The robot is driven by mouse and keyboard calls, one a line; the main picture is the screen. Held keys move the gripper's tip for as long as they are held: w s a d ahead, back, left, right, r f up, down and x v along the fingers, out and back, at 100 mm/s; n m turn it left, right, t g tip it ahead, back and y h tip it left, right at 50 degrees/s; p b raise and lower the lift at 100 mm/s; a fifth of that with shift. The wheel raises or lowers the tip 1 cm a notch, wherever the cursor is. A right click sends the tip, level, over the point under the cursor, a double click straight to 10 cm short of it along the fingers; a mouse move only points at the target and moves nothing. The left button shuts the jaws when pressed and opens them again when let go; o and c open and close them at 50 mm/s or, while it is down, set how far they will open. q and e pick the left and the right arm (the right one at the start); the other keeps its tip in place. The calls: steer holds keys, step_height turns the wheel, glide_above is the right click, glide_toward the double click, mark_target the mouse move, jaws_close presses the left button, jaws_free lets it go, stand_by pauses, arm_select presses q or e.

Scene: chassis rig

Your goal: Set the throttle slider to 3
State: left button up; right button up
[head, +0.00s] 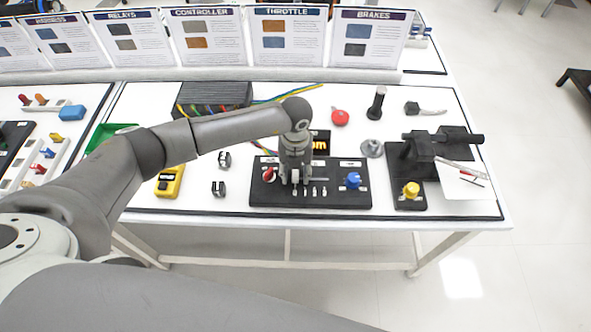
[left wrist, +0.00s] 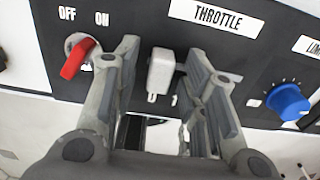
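The black control panel (head: 340,198) lies along the table's front edge. In the left wrist view, its white throttle slider knob (left wrist: 161,70) sits under the THROTTLE label (left wrist: 214,17), at the left end of its scale. A 0 shows just below the knob and a 1 to its right; higher marks are hidden by my right-hand finger. My left gripper (head: 295,174) points down over the panel. Its two fingers (left wrist: 163,56) stand open on either side of the knob, with a small gap visible on each side. My right gripper is not in view.
A red switch (left wrist: 77,58) marked OFF and ON is close beside the left finger. A blue dial (left wrist: 288,101) is at the panel's right. A yellow meter (head: 170,182) and a black pedal unit (head: 435,150) stand on either side of the panel.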

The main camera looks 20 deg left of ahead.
arm_select(q)
jaws_close()
steer(key=shift+d, duration=0.1)
